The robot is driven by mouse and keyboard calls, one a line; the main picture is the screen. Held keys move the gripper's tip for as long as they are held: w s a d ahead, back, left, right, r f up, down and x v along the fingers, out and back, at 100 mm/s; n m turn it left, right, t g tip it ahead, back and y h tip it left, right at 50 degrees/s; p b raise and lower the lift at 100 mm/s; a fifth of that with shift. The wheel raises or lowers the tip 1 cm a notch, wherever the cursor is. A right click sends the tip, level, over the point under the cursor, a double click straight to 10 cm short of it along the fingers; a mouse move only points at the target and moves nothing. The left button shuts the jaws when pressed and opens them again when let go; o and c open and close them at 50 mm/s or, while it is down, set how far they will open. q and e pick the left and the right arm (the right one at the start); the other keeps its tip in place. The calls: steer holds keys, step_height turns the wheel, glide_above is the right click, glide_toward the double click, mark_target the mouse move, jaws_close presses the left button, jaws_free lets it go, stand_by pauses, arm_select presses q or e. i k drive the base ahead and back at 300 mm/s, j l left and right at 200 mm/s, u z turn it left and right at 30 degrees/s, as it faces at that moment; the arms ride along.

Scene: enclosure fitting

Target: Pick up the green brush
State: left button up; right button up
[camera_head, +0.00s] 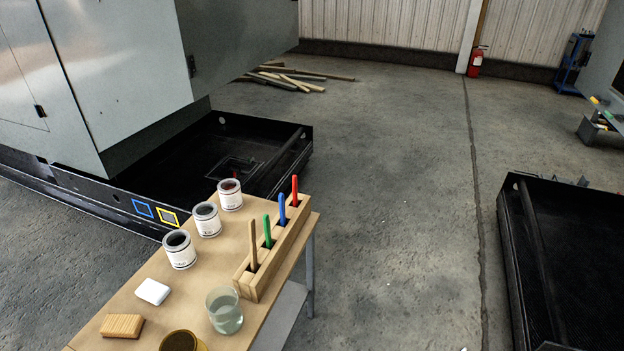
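The green brush (267,231) stands upright in a wooden holder (262,287) on the right side of a wooden table. Only its green handle shows; its lower end is hidden in the holder. In the same holder a plain wooden-handled brush (253,244) stands nearer, and a blue brush (282,209) and a red brush (294,191) stand farther back. Neither of my grippers shows in the head view.
The table (140,292) also bears several paint cans (207,221), a glass jar of liquid (224,312), a white block (152,291), a wooden block (122,326) and an amber jar (181,342). A black enclosure base (290,160) lies behind.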

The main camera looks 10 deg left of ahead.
mark_target(268, 235)
steer(key=u, duration=1)
steer(key=i+l+z, duration=0.1)
steer(key=z, duration=0.3)
